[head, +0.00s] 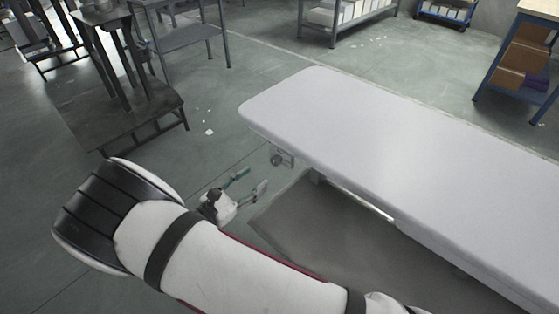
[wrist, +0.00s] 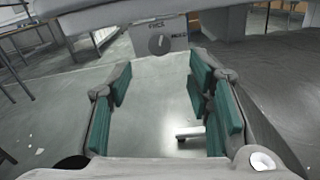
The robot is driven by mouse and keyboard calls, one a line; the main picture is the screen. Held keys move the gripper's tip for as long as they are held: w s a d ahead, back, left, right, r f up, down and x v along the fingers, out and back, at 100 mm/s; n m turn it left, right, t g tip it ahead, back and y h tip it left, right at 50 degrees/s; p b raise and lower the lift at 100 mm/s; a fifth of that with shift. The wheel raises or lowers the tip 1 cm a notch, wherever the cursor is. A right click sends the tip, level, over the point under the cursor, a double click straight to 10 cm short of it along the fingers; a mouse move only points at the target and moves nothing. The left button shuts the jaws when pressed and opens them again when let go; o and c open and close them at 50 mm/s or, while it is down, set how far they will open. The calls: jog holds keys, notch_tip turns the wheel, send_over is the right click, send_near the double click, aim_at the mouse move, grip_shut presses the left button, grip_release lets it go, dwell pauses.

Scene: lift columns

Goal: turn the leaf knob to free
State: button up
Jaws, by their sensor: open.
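The leaf knob (head: 277,160) is a small grey round knob on a plate under the near left edge of the white table leaf (head: 330,110). In the wrist view the knob (wrist: 160,44) is a dark disc with a light, nearly upright pointer mark. One label is above it and one to its right; the lettering is too blurred to read surely. My gripper (head: 251,180) is open and empty, with teal finger pads, just short of the knob. In the wrist view the knob lies beyond and between the fingertips (wrist: 160,70), not touched.
The leaf's underside (wrist: 120,15) hangs close above the knob. A blue-framed rack with brown boxes (head: 525,60) is at the far right. The floor around my gripper is clear.

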aim_at(273, 163)
jog(key=x, duration=1)
jog(key=shift+w, duration=0.1)
grip_shut()
